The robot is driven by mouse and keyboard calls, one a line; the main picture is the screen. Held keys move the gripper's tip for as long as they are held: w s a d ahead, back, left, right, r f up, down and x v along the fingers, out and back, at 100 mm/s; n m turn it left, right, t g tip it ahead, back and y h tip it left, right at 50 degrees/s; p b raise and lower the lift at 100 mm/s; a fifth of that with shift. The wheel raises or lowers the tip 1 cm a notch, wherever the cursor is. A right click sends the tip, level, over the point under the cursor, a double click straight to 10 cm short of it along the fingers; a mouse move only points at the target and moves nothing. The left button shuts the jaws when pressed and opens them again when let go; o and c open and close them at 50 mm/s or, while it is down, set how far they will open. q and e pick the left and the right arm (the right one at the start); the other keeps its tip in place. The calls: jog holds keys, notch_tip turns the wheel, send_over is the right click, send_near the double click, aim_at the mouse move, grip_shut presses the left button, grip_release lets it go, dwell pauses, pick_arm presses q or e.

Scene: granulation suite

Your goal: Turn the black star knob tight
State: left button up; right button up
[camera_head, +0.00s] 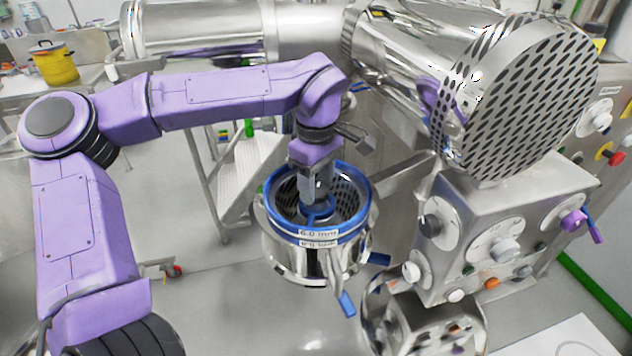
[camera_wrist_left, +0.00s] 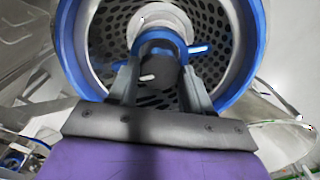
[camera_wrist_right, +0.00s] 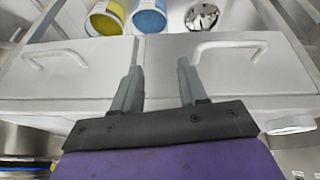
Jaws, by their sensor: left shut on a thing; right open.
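My left gripper (camera_head: 316,196) points down into a round steel housing with a blue rim (camera_head: 272,213) and perforated inner wall. In the left wrist view, the two fingers (camera_wrist_left: 159,82) are closed on a dark knob (camera_wrist_left: 162,76) in the middle of the housing; it looks like the black star knob. A blue hub (camera_wrist_left: 160,36) shows just beyond it. The fingers hide much of the knob's outline, and the head view hides it behind the gripper. My right gripper (camera_wrist_right: 158,76) is open and empty in front of white drawers.
A large perforated steel drum (camera_head: 525,95) overhangs on the right. Below it is a control panel (camera_head: 490,220) with several knobs. A blue-tipped handle (camera_head: 347,303) sticks out below the housing. The right wrist view shows white drawers (camera_wrist_right: 75,75) and yellow (camera_wrist_right: 106,18) and blue (camera_wrist_right: 149,18) containers.

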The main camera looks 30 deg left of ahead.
aim_at(317, 189)
pick_arm(q)
jog(key=o, duration=1)
jog(key=shift+o, duration=0.2)
notch_tip(317, 189, up, 11)
jog(key=b, duration=0.1)
jog(key=shift+f, duration=0.2)
